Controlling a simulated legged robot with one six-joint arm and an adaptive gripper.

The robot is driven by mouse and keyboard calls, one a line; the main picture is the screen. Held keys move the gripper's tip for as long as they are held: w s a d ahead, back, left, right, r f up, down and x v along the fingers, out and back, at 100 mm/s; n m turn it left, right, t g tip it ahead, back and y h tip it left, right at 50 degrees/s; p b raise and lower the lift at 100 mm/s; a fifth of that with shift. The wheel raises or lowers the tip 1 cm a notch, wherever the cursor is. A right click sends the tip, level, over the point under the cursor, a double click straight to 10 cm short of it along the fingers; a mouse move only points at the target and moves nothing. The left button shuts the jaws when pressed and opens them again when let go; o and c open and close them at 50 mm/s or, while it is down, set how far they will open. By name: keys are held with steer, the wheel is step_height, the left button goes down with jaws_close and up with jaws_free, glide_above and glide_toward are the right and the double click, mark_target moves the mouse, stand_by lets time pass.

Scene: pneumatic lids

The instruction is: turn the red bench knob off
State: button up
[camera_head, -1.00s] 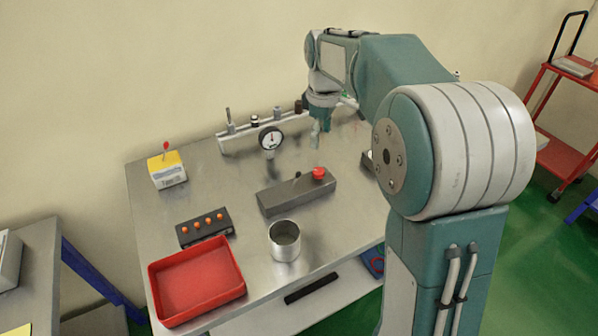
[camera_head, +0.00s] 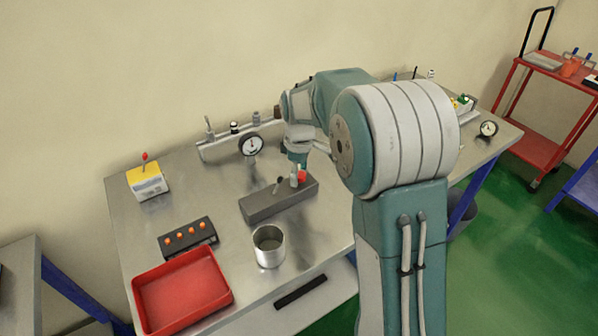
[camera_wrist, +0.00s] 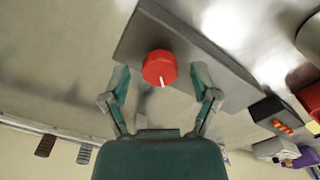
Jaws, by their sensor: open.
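The red bench knob (camera_head: 301,176) sits at the right end of a dark grey box (camera_head: 262,207) on the metal bench. In the wrist view the red knob (camera_wrist: 160,67) shows a pale pointer mark on its rim, and the grey box (camera_wrist: 215,62) runs behind it. My gripper (camera_head: 298,172) is at the knob in the head view and partly covers it. In the wrist view my gripper (camera_wrist: 161,82) is open, with one finger on each side of the knob and gaps between them. I cannot tell how far above the knob the fingertips are.
A round gauge (camera_head: 250,144) and a valve rail are behind. A metal cup (camera_head: 268,247), a red tray (camera_head: 138,299), a box with orange buttons (camera_head: 188,239) and a yellow-topped box (camera_head: 147,181) stand left and in front.

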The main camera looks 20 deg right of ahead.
steer(key=shift+d, duration=0.1)
steer(key=shift+c, duration=0.4)
jaws_close()
steer(key=shift+m, duration=0.4)
steer(key=m, duration=0.3)
steer(key=shift+m, duration=0.4)
steer(key=m, duration=0.4)
steer(key=shift+m, duration=0.3)
steer(key=m, duration=0.8)
steer(key=shift+m, duration=0.3)
